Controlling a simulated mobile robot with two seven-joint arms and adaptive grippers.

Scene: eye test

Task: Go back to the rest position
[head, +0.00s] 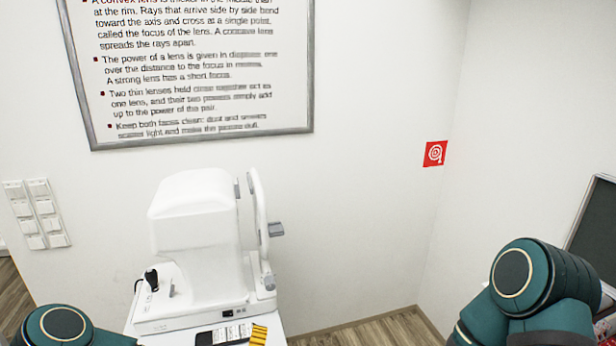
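Neither of my grippers shows in the head view. A dark green part of my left arm is at the bottom left corner. A larger dark green part of my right arm is at the bottom right. A white eye-test machine (195,235) stands upright on a white table (272,330) at the lower middle. My arm parts look apart from the machine in the picture.
A dark item with a light label (223,335) and a yellow-and-black striped piece (258,334) lie before the machine. A framed text board (190,75), white switches (37,214) and a red sign (434,153) are on the walls. Wooden floor (385,329) shows right of the table. A dark panel (597,232) stands at the right edge.

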